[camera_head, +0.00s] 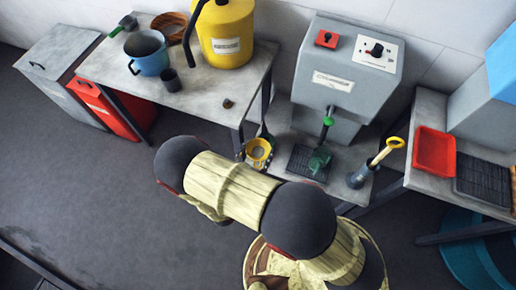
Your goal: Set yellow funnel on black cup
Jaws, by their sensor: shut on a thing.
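The yellow funnel (259,150) shows as a small yellow ring just beyond my arm, in front of the grey bench on the left. My gripper (256,143) is small and dark around it, partly hidden, and is shut on the funnel. The black cup (171,80) stands upright on the left bench, beside the blue pot. The funnel is apart from the cup, to its right and nearer to me.
The left bench (215,101) carries a blue pot (147,54), a large yellow can (226,35), a brown bowl (170,25) and a small brown object (228,103). A grey machine (345,75) stands right. The bench's front middle is mostly clear.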

